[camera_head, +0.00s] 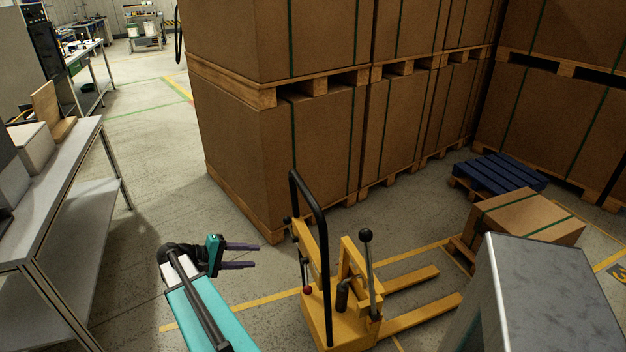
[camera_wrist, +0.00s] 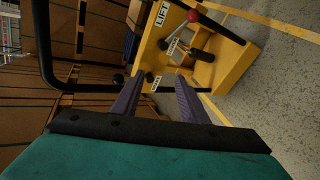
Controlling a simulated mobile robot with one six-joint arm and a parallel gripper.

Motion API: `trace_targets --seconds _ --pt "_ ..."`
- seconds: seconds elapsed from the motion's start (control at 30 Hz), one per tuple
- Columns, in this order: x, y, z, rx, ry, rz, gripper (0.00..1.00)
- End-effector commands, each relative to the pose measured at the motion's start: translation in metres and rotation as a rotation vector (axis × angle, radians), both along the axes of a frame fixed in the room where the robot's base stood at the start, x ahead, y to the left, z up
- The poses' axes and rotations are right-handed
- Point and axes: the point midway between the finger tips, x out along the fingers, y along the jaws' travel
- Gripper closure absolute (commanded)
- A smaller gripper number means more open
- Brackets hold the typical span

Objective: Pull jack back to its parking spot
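The yellow pallet jack (camera_head: 340,322) stands on the floor in the lower middle of the head view, its two forks pointing right. It has a black tube handle (camera_head: 318,225), a black-knobbed lever (camera_head: 368,270) and a red knob (camera_head: 307,290). My gripper (camera_head: 257,256) is left of the jack with its two purple fingers apart and nothing between them. In the wrist view the open fingers (camera_wrist: 155,98) point toward the jack's yellow body (camera_wrist: 215,50), with the black handle (camera_wrist: 45,50) at left. Yellow floor lines (camera_head: 240,311) run under the jack. Which marking is the parking spot, I cannot tell.
Large strapped boxes on pallets (camera_head: 290,130) are stacked behind the jack. A smaller box (camera_head: 525,215) and a blue pallet (camera_head: 497,173) are at right. A grey metal block (camera_head: 550,290) fills the lower right. A workbench (camera_head: 50,200) stands left, with open floor beside it.

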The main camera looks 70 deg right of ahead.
Motion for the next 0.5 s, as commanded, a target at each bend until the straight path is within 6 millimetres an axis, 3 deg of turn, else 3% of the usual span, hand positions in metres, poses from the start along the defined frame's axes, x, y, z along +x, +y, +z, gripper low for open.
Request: trace_targets --seconds 0.03,0.2,0.33,0.5 --pt "-0.005 -0.015 0.034 -0.037 0.006 -0.023 0.60" --pt "-0.028 -0.055 0.116 -0.159 0.037 -0.097 0.60" --pt "-0.044 -0.077 0.165 -0.234 0.059 -0.143 0.60" --pt "-0.057 -0.090 0.199 -0.287 0.077 -0.178 0.60"
